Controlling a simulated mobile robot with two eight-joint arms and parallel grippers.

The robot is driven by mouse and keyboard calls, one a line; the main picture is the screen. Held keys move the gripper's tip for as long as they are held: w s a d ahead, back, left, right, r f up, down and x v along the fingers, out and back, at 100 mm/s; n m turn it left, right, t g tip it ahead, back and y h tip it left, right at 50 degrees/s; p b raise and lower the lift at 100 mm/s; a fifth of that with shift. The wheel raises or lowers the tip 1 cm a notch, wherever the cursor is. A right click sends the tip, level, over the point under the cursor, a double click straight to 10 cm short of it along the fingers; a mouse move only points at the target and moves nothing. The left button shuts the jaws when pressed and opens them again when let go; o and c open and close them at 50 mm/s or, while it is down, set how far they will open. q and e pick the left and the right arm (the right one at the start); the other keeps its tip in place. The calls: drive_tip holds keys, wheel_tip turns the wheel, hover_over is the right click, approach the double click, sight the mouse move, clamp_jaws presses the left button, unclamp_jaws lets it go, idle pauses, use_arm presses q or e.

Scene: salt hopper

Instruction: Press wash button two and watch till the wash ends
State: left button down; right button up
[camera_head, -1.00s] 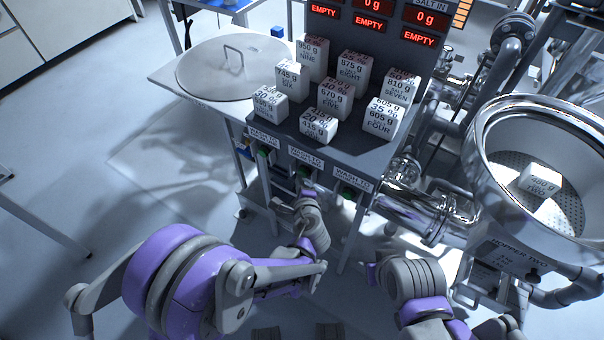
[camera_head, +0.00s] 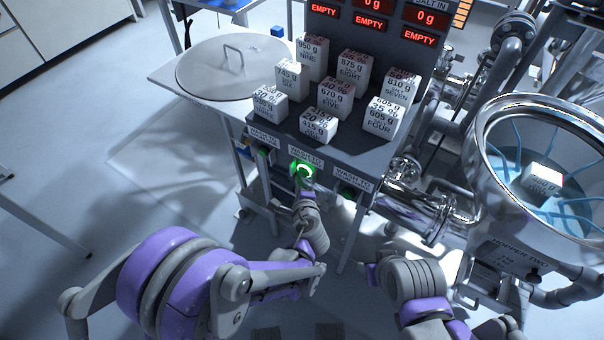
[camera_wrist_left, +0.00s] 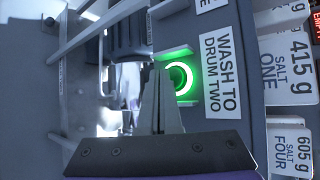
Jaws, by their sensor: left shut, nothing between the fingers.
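Wash button two (camera_head: 305,170) glows green under the middle "WASH TO" label on the front of the dark panel. In the left wrist view its green ring (camera_wrist_left: 181,80) is lit beside the "WASH TO DRUM TWO" label (camera_wrist_left: 217,72). My left gripper (camera_head: 305,190) is shut and empty, its tips just below the button; whether they touch it I cannot tell. In the wrist view its fingers (camera_wrist_left: 160,78) partly cover the ring. Hopper two (camera_head: 481,140) has blue streams and bluish liquid inside, around a white salt block (camera_head: 542,181). My right gripper (camera_head: 374,272) is low at centre right; its jaws are unclear.
Several labelled white salt blocks (camera_head: 335,97) stand on the panel's dark top. Red displays (camera_head: 370,20) above read EMPTY and 0 g. A round lid (camera_head: 215,75) lies on the table at left. Steel pipes (camera_head: 405,200) run right of the panel. The floor at left is clear.

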use_arm(q)
drive_tip(key=shift+s+a, duration=0.2)
drive_tip(key=shift+s, duration=0.05)
drive_tip(key=shift+s, duration=0.1)
drive_tip(key=s+a, duration=0.1)
drive_tip(key=s, duration=0.1)
drive_tip(key=s+a, duration=0.2)
drive_tip(key=shift+b, duration=0.4)
drive_tip(key=shift+w, duration=0.1)
idle(0.5)
